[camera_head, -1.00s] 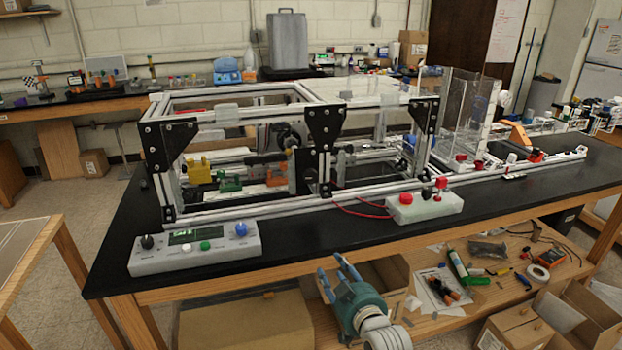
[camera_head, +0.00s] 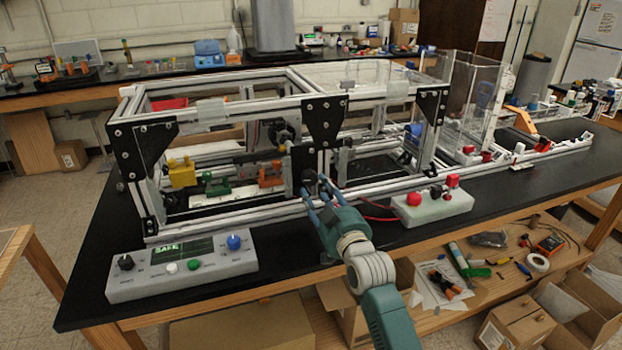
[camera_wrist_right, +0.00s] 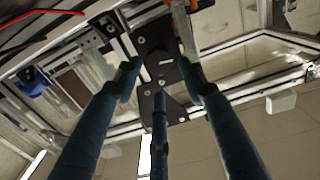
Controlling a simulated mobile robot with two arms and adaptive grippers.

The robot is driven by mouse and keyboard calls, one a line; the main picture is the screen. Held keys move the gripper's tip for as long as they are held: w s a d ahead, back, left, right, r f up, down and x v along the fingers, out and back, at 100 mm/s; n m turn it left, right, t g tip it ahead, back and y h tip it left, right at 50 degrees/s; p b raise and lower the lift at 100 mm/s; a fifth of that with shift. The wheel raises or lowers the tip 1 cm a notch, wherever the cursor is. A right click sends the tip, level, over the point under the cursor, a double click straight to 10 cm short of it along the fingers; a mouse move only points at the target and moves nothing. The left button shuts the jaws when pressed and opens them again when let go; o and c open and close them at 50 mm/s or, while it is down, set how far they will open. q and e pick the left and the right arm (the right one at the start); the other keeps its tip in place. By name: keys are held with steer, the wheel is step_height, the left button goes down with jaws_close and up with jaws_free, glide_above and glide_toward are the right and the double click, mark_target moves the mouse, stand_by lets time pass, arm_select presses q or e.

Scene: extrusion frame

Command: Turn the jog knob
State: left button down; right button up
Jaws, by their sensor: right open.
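A grey control box (camera_head: 185,282) lies on the near left of the black bench. It carries a black knob (camera_head: 125,262) at its left end and a blue knob (camera_head: 234,242) at its right end. The labels are too small to read, so I cannot tell which is the jog knob. A green screen (camera_head: 182,249) reads "SAFE", with a white button (camera_head: 171,268) and a green button (camera_head: 194,264) below. My right gripper (camera_head: 316,190) is open and empty, right of the box, before the frame's middle post. Its three fingers show in the wrist view (camera_wrist_right: 158,82). My left gripper is out of view.
The aluminium extrusion frame (camera_head: 225,215) with black corner plates stands behind the box. Bare bench (camera_head: 290,240) lies between the two boxes.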

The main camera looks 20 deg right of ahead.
mark_target(311, 181)
steer(key=w, duration=0.3)
steer(key=shift+w, duration=0.35)
steer(key=shift+w+a+f, duration=0.1)
steer(key=shift+w, duration=1.05)
steer(key=shift+c, duration=0.7)
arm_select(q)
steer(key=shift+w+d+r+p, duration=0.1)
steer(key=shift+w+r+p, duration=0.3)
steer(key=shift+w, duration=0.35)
arm_select(e)
steer(key=c, duration=0.7)
